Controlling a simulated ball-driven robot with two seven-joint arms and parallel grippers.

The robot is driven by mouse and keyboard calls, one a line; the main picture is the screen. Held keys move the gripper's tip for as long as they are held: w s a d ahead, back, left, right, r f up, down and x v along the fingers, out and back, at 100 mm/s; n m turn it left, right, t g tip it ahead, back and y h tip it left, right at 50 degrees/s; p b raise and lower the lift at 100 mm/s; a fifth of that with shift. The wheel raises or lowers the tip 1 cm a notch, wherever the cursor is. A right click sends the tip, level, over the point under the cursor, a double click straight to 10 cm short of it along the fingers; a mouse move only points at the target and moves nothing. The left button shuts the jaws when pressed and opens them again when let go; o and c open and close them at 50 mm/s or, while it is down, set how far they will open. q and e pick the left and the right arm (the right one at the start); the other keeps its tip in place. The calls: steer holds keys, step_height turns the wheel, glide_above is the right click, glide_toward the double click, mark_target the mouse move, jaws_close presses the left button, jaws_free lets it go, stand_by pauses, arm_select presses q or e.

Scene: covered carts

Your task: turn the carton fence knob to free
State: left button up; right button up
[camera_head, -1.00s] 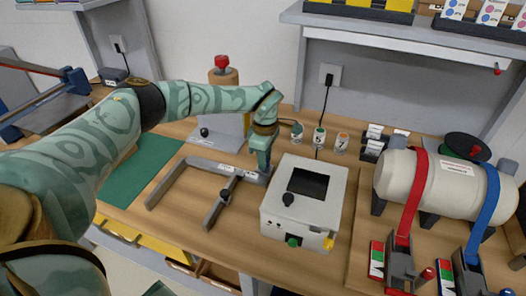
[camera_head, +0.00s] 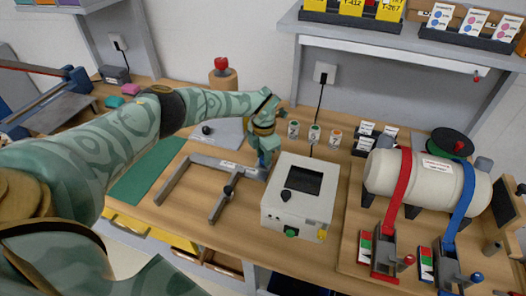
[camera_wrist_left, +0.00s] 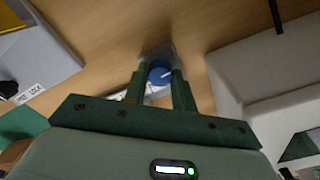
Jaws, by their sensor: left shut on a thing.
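The carton fence (camera_head: 174,180) is a grey metal frame on the wooden bench, left of the white box machine. Its blue round knob (camera_wrist_left: 160,74) with a pale pointer line sits on a grey block in the left wrist view. My left gripper (camera_wrist_left: 160,84) points down at it, with one green finger on each side, shut on the knob. In the head view my left gripper (camera_head: 265,164) is at the fence's right end and hides the knob. The white label beside the knob is partly covered by a finger and unreadable. My right gripper is not in view.
The white box machine (camera_head: 315,216) stands close to the right of my gripper. Several small cups (camera_head: 314,133) stand behind it. A strapped cream tank (camera_head: 412,172) is further right. A green mat (camera_head: 147,172) lies left of the fence, under my arm.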

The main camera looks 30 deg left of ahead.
arm_select(q)
steer(key=n, duration=0.1)
steer(key=n+p, duration=0.1)
steer(key=n, duration=0.1)
steer(key=shift+r+n+p, duration=0.2)
steer(key=shift+n+p, duration=0.1)
steer(key=n+p, duration=0.1)
steer(key=n, duration=0.3)
steer(key=shift+w+n+p, duration=0.1)
steer(key=shift+n+p, duration=0.2)
steer(key=shift+p, duration=0.1)
steer(key=n+p, duration=0.1)
steer(key=n, duration=0.2)
steer(key=shift+f+n+p, duration=0.1)
steer(key=shift+n+p, duration=0.25)
steer(key=shift+n, duration=1.45)
steer(key=o, duration=1)
